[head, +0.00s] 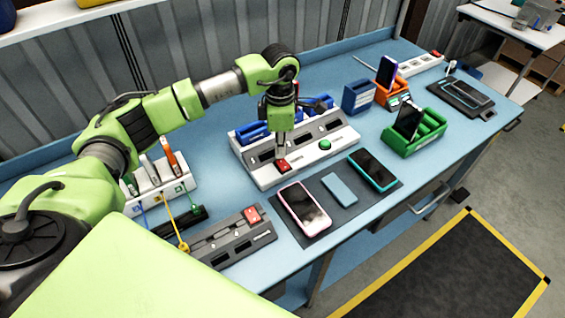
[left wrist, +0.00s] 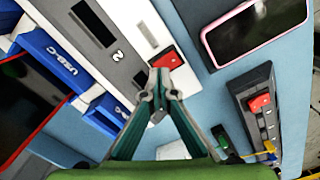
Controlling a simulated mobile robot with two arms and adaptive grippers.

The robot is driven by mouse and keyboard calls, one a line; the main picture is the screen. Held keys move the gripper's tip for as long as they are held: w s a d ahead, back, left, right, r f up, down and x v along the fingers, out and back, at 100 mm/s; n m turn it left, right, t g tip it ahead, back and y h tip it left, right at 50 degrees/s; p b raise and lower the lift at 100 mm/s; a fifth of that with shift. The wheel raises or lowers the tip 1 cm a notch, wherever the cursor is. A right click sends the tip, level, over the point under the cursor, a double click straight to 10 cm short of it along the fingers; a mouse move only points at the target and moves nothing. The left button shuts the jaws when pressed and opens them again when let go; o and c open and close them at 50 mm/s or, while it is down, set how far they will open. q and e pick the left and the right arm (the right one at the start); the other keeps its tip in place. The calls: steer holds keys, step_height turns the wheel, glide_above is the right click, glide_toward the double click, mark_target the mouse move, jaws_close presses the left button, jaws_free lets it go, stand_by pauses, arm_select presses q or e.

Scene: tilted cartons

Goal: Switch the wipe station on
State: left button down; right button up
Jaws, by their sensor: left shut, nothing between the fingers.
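A white station (head: 262,172) with dark numbered slots and blue holders lies on the blue bench; I take it for the wipe station. It has a red switch (head: 285,168) at its front left corner and a round green button (head: 325,145) farther right. My left gripper (head: 280,157) points down with shut, empty fingers right at the red switch. In the left wrist view the fingertips (left wrist: 160,86) are beside the red switch (left wrist: 168,60) and overlap its near edge; I cannot tell if they touch it. My right gripper is not in view.
A grey strip (head: 225,243) with its own red switch (head: 252,214) lies at the front left. Phones, including a pink-cased one (head: 303,208), lie on a dark mat (head: 332,222). A green holder (head: 402,147) and an orange holder (head: 385,95) stand farther right.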

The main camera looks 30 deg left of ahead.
mark_target(280, 161)
arm_select(q)
steer(key=shift+f+b, duration=0.45)
steer(key=shift+f, duration=0.1)
steer(key=shift+s+f+b, duration=0.1)
steer(key=shift+f+b, duration=0.6)
steer(key=shift+f, duration=0.1)
stand_by(0.5)
steer(key=shift+r, duration=0.15)
steer(key=shift+r+p, duration=0.7)
steer(key=shift+r, duration=0.2)
steer(key=shift+r+p, duration=1.25)
steer(key=shift+r, duration=1.3)
steer(key=shift+f, duration=0.1)
